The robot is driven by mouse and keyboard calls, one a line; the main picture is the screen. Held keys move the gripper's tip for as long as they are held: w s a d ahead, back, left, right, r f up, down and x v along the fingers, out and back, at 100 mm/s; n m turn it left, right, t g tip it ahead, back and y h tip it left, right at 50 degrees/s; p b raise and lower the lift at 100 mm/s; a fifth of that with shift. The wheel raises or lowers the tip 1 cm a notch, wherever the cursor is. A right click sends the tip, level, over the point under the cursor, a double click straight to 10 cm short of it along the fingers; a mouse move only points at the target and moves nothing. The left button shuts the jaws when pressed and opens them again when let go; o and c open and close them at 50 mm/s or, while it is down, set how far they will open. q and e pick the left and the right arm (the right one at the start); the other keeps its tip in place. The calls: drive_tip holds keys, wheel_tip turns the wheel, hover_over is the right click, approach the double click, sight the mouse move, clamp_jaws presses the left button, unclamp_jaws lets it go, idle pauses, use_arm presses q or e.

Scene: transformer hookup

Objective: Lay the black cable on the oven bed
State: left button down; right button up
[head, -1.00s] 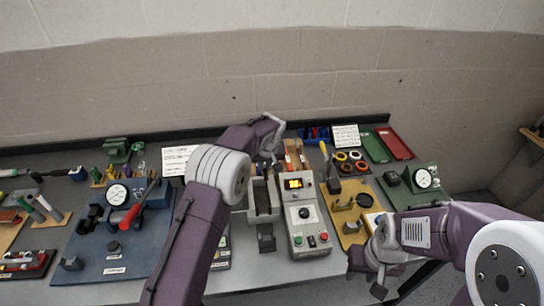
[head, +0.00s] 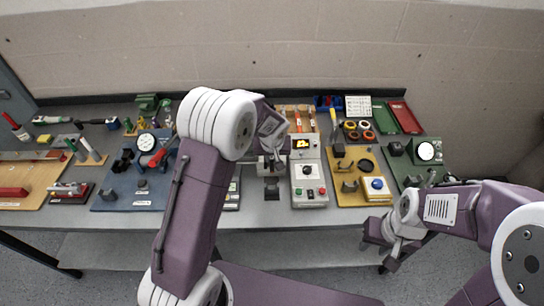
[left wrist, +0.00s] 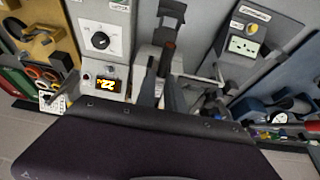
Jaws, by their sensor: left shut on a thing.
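The oven is a grey box (head: 309,180) with a lit yellow display, and its display also shows in the left wrist view (left wrist: 108,84). My right gripper (head: 381,247) looks open and empty, in front of the table's front edge.
A blue board (head: 112,200) with a gauge and red-handled tool lies left. A yellow board (head: 347,192) with a blue button lies right of the oven. Red and green trays (head: 405,118) stand at the back right. Hammers and coloured rings are behind.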

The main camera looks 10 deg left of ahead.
use_arm(q)
wheel_tip(320, 180, down, 10)
drive_tip(key=b, duration=1)
drive_tip(key=shift+w+a+f, duration=0.1)
drive_tip(key=shift+w+f, duration=0.05)
drive_tip(key=shift+f, duration=0.1)
drive_tip(key=shift+f+b, duration=0.25)
drive_tip(key=shift+b, duration=0.15)
idle(0.4)
drive_tip(key=c, duration=1.3)
unclamp_jaws()
drive_tip(key=shift+c, duration=0.2)
wheel_tip(320, 180, up, 7)
drive_tip(key=p, duration=0.5)
